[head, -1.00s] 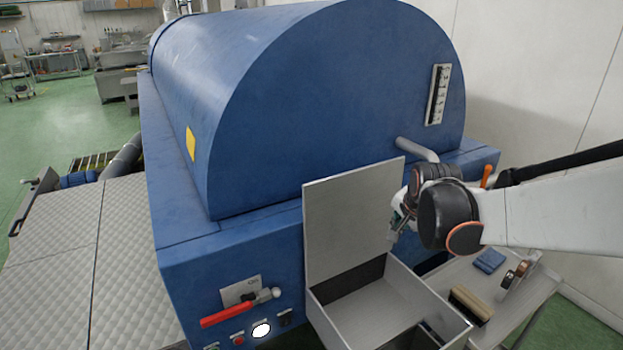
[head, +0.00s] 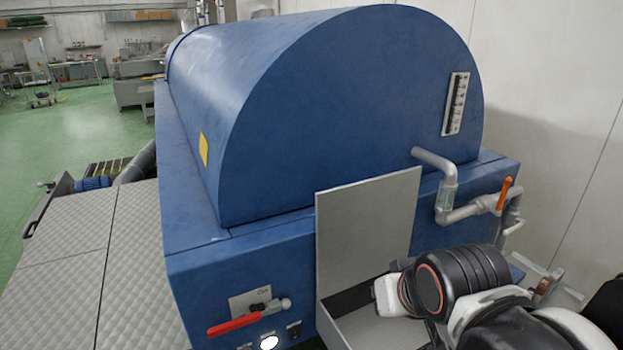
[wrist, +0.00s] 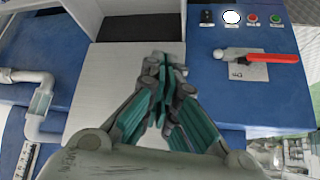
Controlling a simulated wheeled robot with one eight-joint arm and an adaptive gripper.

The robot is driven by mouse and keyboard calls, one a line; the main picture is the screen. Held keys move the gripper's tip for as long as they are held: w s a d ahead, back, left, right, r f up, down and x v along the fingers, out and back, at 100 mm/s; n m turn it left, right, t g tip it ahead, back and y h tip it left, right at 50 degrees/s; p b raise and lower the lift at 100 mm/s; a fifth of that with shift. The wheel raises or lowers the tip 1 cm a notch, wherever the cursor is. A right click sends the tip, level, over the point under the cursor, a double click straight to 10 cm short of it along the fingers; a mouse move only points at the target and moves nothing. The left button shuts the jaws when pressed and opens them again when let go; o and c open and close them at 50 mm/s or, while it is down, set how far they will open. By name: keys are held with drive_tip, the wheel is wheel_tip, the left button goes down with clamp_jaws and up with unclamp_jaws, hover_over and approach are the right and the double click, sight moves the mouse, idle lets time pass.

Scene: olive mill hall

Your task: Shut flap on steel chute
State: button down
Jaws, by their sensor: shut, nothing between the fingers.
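The flap (head: 365,225) is a flat grey steel plate standing raised at the back of the open steel chute (head: 372,330), against the blue machine. In the wrist view the flap (wrist: 100,88) lies behind my gripper (wrist: 165,62), whose green-lined fingers are shut and empty. The fingertips overlap the flap in that view; I cannot tell whether they touch it. In the head view my arm covers the chute's right part and hides the fingers.
The blue machine (head: 340,110) fills the middle. A red-handled lever (head: 235,325) and buttons sit left of the chute. A pipe (head: 436,165) with an orange-handled valve (head: 505,193) is at the right, near my arm. Quilted metal panels (head: 85,260) lie at the left.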

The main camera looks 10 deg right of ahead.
drive_tip(key=w+a+r+n+g+y+p, duration=0.1)
drive_tip(key=w+a+r+n+g+p, duration=0.15)
drive_tip(key=w+r+p, duration=0.7)
drive_tip(key=w+a+r+n+g+p, duration=0.1)
drive_tip(key=w+a+r+p, duration=0.2)
drive_tip(key=w+r+p, duration=0.7)
drive_tip(key=w+a+r+p, duration=0.2)
drive_tip(key=w+p, duration=0.4)
drive_tip(key=p, duration=0.2)
wheel_tip(320, 180, down, 9)
drive_tip(key=s, duration=0.1)
drive_tip(key=shift+d+g+p, duration=0.25)
drive_tip(key=shift+g+p, duration=0.1)
drive_tip(key=shift+p, duration=0.05)
drive_tip(key=shift+s+n, duration=0.2)
drive_tip(key=shift+n, duration=0.05)
drive_tip(key=shift+f, duration=0.1)
